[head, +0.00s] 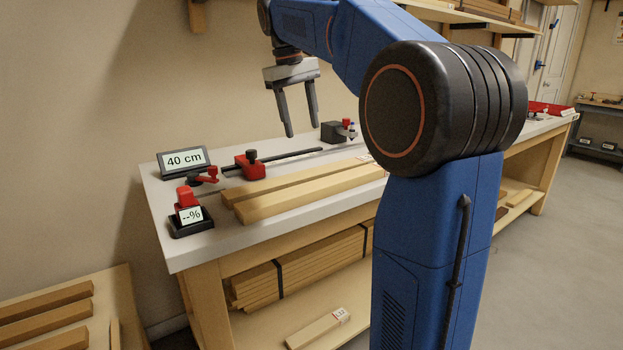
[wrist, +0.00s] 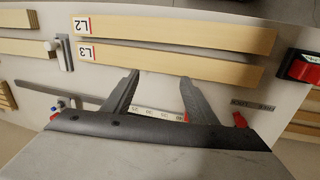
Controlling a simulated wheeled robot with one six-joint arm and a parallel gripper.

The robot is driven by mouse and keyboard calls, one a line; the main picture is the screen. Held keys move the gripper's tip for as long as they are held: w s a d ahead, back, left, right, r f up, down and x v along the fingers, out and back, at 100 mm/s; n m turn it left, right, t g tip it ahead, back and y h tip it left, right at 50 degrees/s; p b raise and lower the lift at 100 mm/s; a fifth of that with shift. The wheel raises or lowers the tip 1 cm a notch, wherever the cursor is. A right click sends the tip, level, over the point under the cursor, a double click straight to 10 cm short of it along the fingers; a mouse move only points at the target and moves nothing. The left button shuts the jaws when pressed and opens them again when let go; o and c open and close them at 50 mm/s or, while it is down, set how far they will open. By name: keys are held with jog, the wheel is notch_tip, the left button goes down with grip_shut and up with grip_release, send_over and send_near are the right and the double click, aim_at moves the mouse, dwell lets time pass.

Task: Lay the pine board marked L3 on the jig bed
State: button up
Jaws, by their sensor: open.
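The pine board marked L3 (wrist: 180,64) lies flat on the bench, its label at the left end in the wrist view. A like board marked L2 (wrist: 180,33) lies alongside it, apart. In the head view, L3 seems to be the rear board (head: 290,182) of the pair. My gripper (head: 301,131) is open and empty, raised above the back of the bench. In the wrist view my fingertips (wrist: 159,77) show just below L3's edge in the picture. A scale strip (wrist: 155,113) shows between the fingers. I cannot clearly tell the jig bed's outline.
A dark rail (head: 295,158) with a red clamp (head: 251,166) runs along the bench's back. A "40 cm" display (head: 184,160) and a red device reading "--%" (head: 190,216) stand at the left end. Strapped boards (head: 300,265) and a loose labelled board (head: 318,329) are on the shelf below.

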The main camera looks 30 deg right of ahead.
jog(key=n, duration=0.4)
jog(key=n+h, duration=0.2)
jog(key=n, duration=1.3)
send_over(311, 172)
jog(key=a, duration=0.2)
jog(key=f, duration=0.8)
jog(key=shift+s, duration=0.3)
jog(key=f, duration=0.4)
jog(key=shift+w+d+f, duration=0.15)
jog(key=shift+d+f, duration=0.05)
jog(key=shift+d, duration=0.05)
jog(key=shift+d+f, duration=0.25)
jog(key=shift+f, duration=0.3)
jog(key=shift+r, duration=0.1)
jog(key=c, duration=1.3)
